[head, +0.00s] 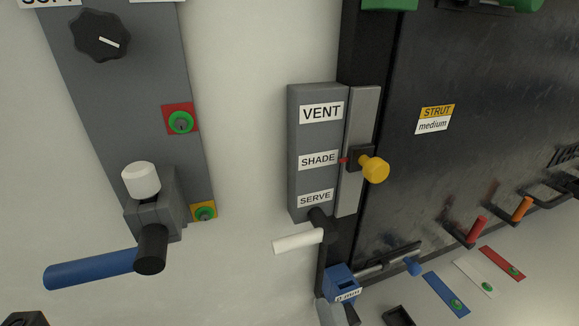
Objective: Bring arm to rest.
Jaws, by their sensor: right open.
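My right gripper (368,315) shows only in small part at the bottom edge of the head view, right of the middle. It appears open and empty, with dark parts apart from each other, below the blue labelled block (344,288). Most of it and its arm are cut off by the frame. I do not make out my left gripper. No gripper is seen holding anything.
A grey panel (130,110) at left has a black knob (102,36), a white knob and a protruding blue handle (90,269). The VENT box (321,112) carries a yellow knob (375,170) and a white lever (298,241). Red and orange handles line the dark panel (480,120) at right.

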